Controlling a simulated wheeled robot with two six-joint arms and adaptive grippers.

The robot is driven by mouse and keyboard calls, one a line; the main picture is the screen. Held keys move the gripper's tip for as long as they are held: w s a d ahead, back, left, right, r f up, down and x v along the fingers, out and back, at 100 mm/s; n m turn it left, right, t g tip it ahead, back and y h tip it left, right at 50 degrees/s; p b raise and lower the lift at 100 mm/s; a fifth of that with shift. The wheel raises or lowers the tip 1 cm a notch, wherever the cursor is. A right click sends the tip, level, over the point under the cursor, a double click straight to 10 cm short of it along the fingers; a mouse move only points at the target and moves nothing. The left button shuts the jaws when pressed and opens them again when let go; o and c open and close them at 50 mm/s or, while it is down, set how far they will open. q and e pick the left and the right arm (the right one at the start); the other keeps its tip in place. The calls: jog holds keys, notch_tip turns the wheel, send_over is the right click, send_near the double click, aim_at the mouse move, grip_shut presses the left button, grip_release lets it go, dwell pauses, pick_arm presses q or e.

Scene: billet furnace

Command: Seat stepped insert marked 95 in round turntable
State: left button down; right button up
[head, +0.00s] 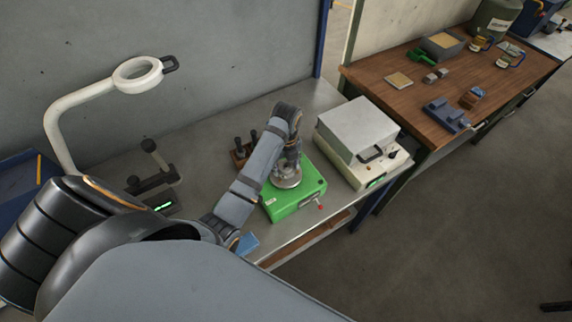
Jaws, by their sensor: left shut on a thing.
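The round turntable (287,181) is a grey metal disc on top of a green box (293,205), which has a white label and a small red knob on its front. My left arm reaches in from the left, bent over the box. My left gripper (290,163) points down right above the turntable and is shut on a small piece, most likely the stepped insert. The piece is mostly hidden by the fingers, and no 95 marking can be read. I cannot tell whether it touches the turntable. My right gripper is out of view.
A wooden rack (240,155) with dark pegs stands behind the green box. A white furnace unit (358,130) is close on the right. A white ring lamp (137,73) and a black device (152,183) are at left. A wooden bench (405,82) holds several small parts.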

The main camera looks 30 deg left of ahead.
pick_arm(q)
jog(key=shift+f, duration=0.35)
jog(key=c, duration=0.7)
grip_release()
